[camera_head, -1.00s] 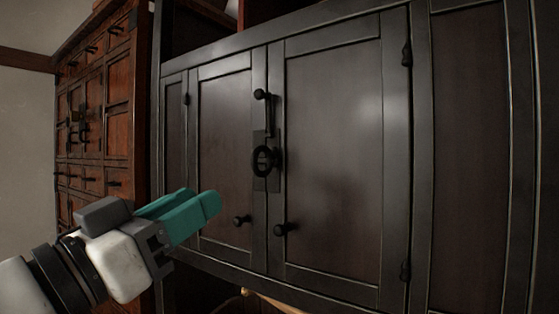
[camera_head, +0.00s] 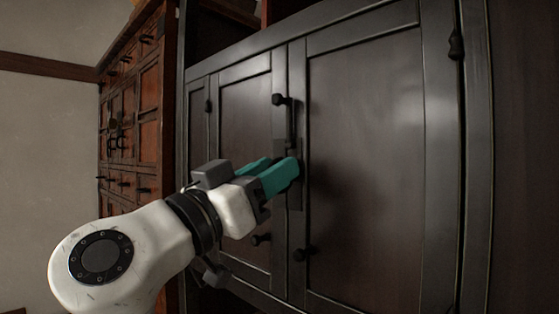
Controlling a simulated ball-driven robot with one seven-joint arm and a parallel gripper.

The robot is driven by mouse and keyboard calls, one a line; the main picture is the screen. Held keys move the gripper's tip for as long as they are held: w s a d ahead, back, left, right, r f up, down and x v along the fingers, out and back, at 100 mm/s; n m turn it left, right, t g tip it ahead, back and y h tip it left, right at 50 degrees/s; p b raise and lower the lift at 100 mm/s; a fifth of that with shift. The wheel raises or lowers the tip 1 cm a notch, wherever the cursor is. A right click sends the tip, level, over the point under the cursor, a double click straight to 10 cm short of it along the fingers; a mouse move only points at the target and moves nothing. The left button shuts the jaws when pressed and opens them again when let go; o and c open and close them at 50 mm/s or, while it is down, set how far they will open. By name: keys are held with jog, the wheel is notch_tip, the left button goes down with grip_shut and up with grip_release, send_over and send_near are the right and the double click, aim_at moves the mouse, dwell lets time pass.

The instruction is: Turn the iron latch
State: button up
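The black iron latch work sits on the seam between the two dark cupboard doors. Its upright bar with a round knob (camera_head: 279,99) shows clear above my gripper. Below it, the ring on its back plate (camera_head: 294,196) is mostly hidden behind my fingers; only part of the plate shows. My gripper (camera_head: 283,164) has two teal fingers, which look apart and point at the ring from the lower left. The tips overlap the ring in the picture. I cannot tell whether they touch it or whether any of it lies between them.
Two small round door knobs (camera_head: 305,254) sit lower on the doors, close below my gripper. A hinge (camera_head: 456,43) shows on the right door's edge. A reddish wooden chest (camera_head: 130,125) stands at the left. The right door's face is clear.

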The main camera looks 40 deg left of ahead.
jog(key=shift+x, duration=1.05)
grip_shut()
